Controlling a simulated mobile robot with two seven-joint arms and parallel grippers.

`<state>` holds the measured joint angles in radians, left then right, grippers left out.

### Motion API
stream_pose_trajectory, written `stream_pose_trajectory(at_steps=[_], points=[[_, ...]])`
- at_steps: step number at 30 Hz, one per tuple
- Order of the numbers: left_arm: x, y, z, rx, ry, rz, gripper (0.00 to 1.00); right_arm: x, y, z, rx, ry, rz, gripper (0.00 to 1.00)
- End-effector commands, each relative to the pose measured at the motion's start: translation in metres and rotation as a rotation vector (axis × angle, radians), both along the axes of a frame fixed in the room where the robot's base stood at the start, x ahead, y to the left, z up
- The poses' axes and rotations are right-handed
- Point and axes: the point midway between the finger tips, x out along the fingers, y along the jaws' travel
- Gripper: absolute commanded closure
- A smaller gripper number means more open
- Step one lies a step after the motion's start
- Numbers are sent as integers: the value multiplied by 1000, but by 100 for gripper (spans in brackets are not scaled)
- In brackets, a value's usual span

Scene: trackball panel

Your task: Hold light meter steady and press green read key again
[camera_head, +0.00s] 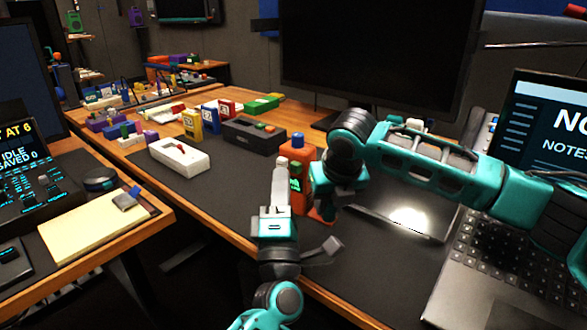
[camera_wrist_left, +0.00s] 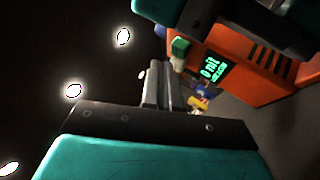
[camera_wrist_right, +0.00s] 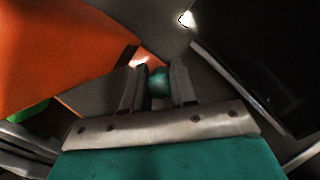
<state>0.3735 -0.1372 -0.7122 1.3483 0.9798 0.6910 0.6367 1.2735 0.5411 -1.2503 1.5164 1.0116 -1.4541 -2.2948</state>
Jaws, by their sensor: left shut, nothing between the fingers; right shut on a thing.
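The orange light meter (camera_head: 298,150) stands upright with a blue top, at the front of the desk. In the left wrist view the meter (camera_wrist_left: 240,65) shows a lit green readout of 0 nit, and its green read key (camera_wrist_left: 180,47) sticks out near my fingertips. My left gripper (camera_head: 280,170) is shut and empty, pointing up just left of the meter; its fingers (camera_wrist_left: 158,68) appear slightly apart from the key. The exact grip is partly hidden.
A flat dark panel with a bright glare (camera_head: 408,217) lies right of the meter, beside a laptop (camera_head: 510,245). A large monitor (camera_head: 378,55) stands behind. A white box (camera_head: 179,157) and a dark box (camera_head: 253,135) lie to the left; dark mat is clear between.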

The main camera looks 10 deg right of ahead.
Motion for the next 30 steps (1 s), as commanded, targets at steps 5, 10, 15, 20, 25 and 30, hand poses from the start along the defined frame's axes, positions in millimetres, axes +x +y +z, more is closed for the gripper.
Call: stream_pose_trajectory(at_steps=[5, 10, 15, 20, 25, 30], points=[[0, 0, 0, 0, 0, 0, 100, 0, 0, 0, -1, 1, 0, 100], [0, 0, 0, 0, 0, 0, 100, 0, 0, 0, -1, 1, 0, 100], [1, -1, 0, 0, 0, 0, 100, 0, 0, 0, -1, 1, 0, 100], [6, -5, 0, 0, 0, 1, 100, 0, 0, 0, -1, 1, 0, 100], [7, -6, 0, -1, 0, 1, 100, 0, 0, 0, -1, 1, 0, 100], [6, -6, 0, 0, 0, 0, 100, 0, 0, 0, -1, 1, 0, 100]])
